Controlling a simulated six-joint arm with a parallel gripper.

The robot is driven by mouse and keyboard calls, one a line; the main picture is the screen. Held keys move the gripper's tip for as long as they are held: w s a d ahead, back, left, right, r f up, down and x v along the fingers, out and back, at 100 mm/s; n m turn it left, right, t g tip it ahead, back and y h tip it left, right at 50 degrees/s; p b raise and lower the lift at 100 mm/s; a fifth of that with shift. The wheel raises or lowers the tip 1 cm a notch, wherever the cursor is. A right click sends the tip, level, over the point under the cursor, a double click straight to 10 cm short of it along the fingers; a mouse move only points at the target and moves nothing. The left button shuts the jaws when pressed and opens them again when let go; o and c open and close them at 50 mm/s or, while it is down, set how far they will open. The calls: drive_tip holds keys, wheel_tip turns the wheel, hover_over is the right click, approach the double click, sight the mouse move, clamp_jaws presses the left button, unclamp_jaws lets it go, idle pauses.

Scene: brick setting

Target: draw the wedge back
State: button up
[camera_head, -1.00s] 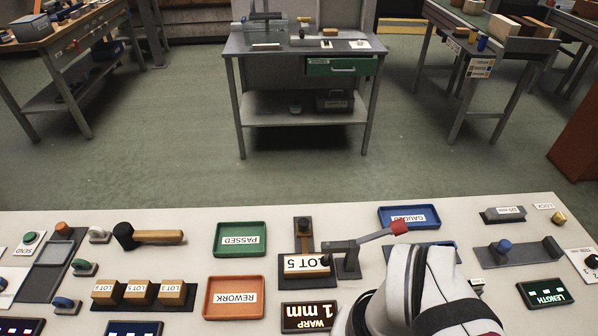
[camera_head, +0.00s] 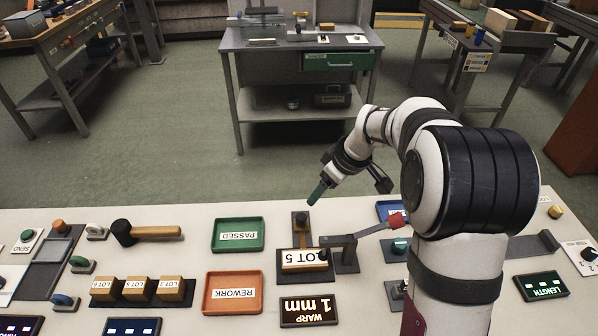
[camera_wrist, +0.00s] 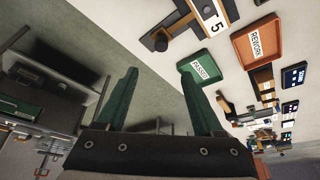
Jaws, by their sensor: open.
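The warp gauge holds a wooden block labelled LOT 5 (camera_head: 303,259); the block also shows in the wrist view (camera_wrist: 214,14). A clamp lever with a red grip (camera_head: 397,219) reaches to the block from the right. My gripper (camera_head: 318,195) hangs in the air near the slide's far end. In the wrist view its green fingers (camera_wrist: 158,72) are spread apart with nothing between them.
A green PASSED tray (camera_head: 238,248) and an orange REWORK tray (camera_head: 232,308) lie left of the gauge. A mallet (camera_head: 146,233) and several lot blocks (camera_head: 137,288) lie further left.

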sight(302, 216)
drive_tip(key=x, duration=1.5)
drive_tip(key=shift+s, duration=0.1)
clamp_jaws()
drive_tip(key=shift+r, duration=0.1)
idle(0.5)
